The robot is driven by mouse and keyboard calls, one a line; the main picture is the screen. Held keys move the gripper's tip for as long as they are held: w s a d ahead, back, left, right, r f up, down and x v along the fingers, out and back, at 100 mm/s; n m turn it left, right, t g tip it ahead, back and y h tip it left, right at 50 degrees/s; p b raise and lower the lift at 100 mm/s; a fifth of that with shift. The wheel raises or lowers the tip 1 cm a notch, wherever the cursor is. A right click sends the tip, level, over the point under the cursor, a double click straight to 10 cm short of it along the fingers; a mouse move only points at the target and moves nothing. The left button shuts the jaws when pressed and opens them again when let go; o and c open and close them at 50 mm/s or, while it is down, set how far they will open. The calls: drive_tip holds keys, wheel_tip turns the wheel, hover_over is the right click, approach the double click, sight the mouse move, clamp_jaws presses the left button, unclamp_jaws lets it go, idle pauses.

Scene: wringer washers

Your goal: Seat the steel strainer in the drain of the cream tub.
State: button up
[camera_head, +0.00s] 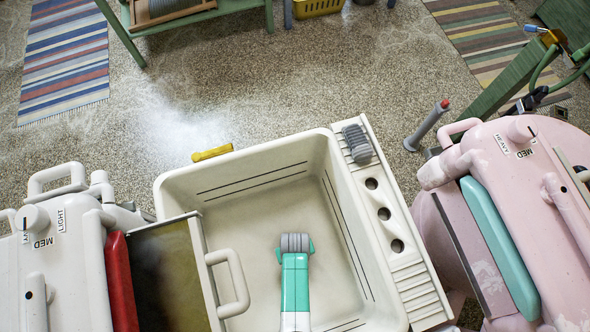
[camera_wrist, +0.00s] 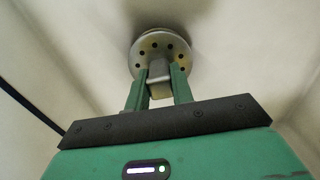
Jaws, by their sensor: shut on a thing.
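The steel strainer (camera_wrist: 149,45) shows in the wrist view as a round metal disc with several dark holes around its face and a grey block-shaped grip (camera_wrist: 159,85). My gripper (camera_wrist: 162,75) is shut on this grip, with one green finger on each side. The cream tub (camera_head: 335,180) stands in the middle of the head view, and my green and white arm reaches down into it. My arm hides the gripper and strainer in the head view. The drain is not visible in either view. I cannot tell whether the strainer touches the tub floor; a soft shadow lies beyond it.
A grey brush (camera_head: 357,143) lies on the tub's right ledge, which has several round holes. A yellow-handled object (camera_head: 212,153) is at the back rim. A white washer (camera_head: 60,250) stands left and a pink washer (camera_head: 510,220) right. The tub's interior around my arm is clear.

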drive_tip(key=shift+f, duration=0.25)
idle(0.3)
drive_tip(key=shift+f+b, duration=0.35)
drive_tip(key=shift+b, duration=0.15)
drive_tip(key=shift+f+b, duration=0.3)
drive_tip(key=shift+f, duration=0.35)
clamp_jaws()
idle(1.6)
drive_tip(key=o, duration=1.1)
unclamp_jaws()
drive_tip(key=shift+c, duration=0.2)
drive_tip(key=shift+o, duration=0.3)
drive_tip(key=o, duration=0.4)
drive_tip(key=shift+r, duration=0.1)
